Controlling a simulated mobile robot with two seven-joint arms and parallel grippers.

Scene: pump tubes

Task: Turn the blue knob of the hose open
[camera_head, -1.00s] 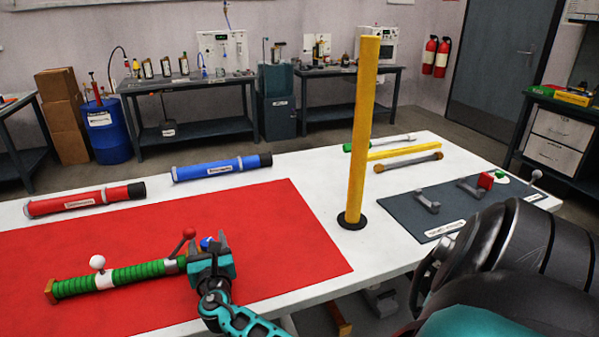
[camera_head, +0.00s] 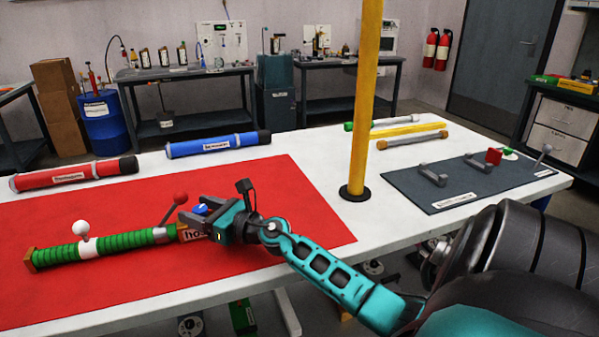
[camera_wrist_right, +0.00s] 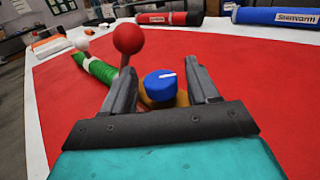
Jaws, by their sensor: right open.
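The green ribbed hose (camera_head: 120,242) lies on the red mat (camera_head: 290,195), with a white ball knob (camera_head: 79,228) and a red ball lever (camera_head: 180,198) standing on it. The blue knob (camera_head: 200,210) sits at the hose's right end. My right gripper (camera_head: 188,209) is open, with its fingers pointing left around the knob's place. In the right wrist view the blue knob (camera_wrist_right: 161,85), with a white mark on top, lies between the two open fingers (camera_wrist_right: 160,88), with gaps seen on both sides. The red ball (camera_wrist_right: 128,38) stands close by the left finger. My left gripper is not in view.
A red tube (camera_head: 75,175) and a blue tube (camera_head: 218,145) lie behind the mat on the white table. A yellow post (camera_head: 365,100) stands on a black base right of the mat. A dark board (camera_head: 450,185) with handles lies farther right.

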